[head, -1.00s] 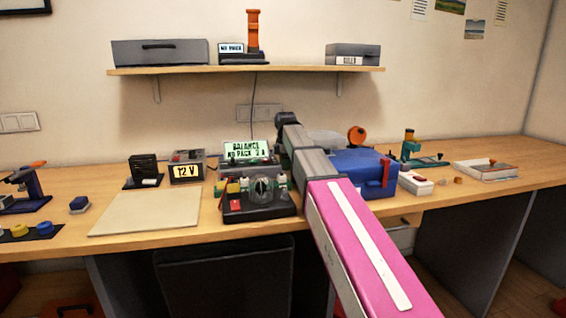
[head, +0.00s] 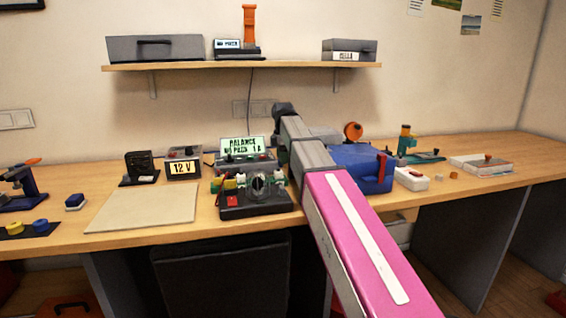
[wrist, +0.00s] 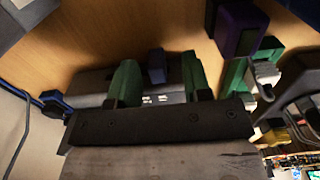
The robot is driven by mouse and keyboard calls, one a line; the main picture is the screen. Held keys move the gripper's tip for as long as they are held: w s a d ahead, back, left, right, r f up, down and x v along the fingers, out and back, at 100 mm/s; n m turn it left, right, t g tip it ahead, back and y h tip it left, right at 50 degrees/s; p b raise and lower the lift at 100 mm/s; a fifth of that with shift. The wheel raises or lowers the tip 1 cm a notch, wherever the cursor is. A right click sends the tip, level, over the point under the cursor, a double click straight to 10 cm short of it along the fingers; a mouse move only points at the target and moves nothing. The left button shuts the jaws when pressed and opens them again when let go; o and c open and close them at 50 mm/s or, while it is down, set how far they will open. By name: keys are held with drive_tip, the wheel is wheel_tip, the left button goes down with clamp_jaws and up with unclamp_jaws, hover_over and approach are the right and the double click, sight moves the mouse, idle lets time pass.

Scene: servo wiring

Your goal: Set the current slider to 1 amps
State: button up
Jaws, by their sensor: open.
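The charger (head: 258,164) stands at the back of the bench, with a lit green display (head: 243,149) reading "BALANCE", "NO PACK" and what looks like 1 A. In the wrist view, my gripper (wrist: 159,80) has its two green-tipped fingers apart. A small dark blue knob (wrist: 156,64), probably the current slider, shows between them on a grey body (wrist: 90,100). I cannot tell whether either finger touches the knob. In the head view my arm covers the area right of the charger, and the gripper cannot be made out.
A black wiring fixture (head: 256,206) with colored parts stands in front of the charger. A 12 V supply (head: 183,168) is to its left and a blue box (head: 358,170) to its right. A bare pale mat (head: 142,207) lies on the left of the bench.

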wheel_tip(320, 180, up, 8)
drive_tip(key=shift+r, duration=0.3)
drive_tip(key=shift+s, duration=0.1)
